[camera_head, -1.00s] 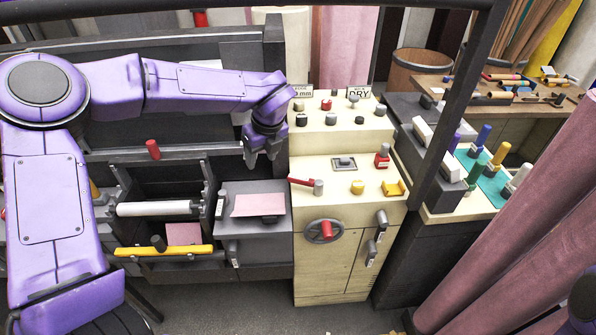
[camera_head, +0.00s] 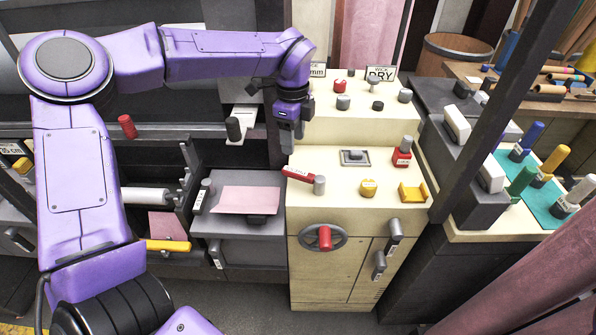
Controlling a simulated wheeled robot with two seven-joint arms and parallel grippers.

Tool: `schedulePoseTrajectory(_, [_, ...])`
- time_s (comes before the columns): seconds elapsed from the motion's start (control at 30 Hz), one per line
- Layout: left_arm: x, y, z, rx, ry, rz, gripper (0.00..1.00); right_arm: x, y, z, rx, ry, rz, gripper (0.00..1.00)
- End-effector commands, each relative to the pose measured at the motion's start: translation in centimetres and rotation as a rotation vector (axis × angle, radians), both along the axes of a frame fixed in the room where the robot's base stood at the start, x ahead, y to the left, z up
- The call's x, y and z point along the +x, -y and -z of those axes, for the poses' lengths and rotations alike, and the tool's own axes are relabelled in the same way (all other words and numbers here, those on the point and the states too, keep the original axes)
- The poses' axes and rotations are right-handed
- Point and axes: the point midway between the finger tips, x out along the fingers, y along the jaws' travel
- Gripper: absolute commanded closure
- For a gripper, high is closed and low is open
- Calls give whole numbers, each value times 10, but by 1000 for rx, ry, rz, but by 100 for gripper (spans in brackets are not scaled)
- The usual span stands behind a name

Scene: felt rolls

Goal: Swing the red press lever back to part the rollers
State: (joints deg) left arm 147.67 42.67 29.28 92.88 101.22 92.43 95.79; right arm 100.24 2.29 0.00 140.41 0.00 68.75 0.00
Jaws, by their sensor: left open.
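A red lever (camera_head: 297,174) with a small label lies on top of the cream console (camera_head: 335,215), beside a grey upright knob (camera_head: 319,185). A separate red cylindrical handle (camera_head: 127,126) stands at the left, above the rollers; I cannot tell for certain which of the two is the press lever. A white roller (camera_head: 147,196) shows partly behind my left arm. My left gripper (camera_head: 287,144) is open and empty, pointing down above and just behind the red lever, apart from it. My right gripper is out of view.
A grey tray (camera_head: 212,224) with a pink felt sheet (camera_head: 248,200) adjoins the console. A yellow knob (camera_head: 368,187), yellow bracket (camera_head: 412,193) and red bottle-shaped knob (camera_head: 402,153) stand to the right of the lever.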

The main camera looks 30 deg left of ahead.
Motion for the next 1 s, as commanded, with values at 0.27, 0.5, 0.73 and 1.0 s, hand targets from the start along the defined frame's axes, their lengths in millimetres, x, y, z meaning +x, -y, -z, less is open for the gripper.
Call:
schedulePoseTrajectory(0.27, [-1, 0, 51, 0, -6, 1, 47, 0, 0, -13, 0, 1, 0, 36])
schedulePoseTrajectory(0.5, [0, 0, 94, 1, -2, 1, 47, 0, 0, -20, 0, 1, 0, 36])
schedulePoseTrajectory(0.73, [0, 0, 103, 1, 1, 0, 47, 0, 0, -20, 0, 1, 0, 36])
schedulePoseTrajectory(1.0, [0, 0, 103, 1, 1, 0, 96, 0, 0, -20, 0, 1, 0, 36])
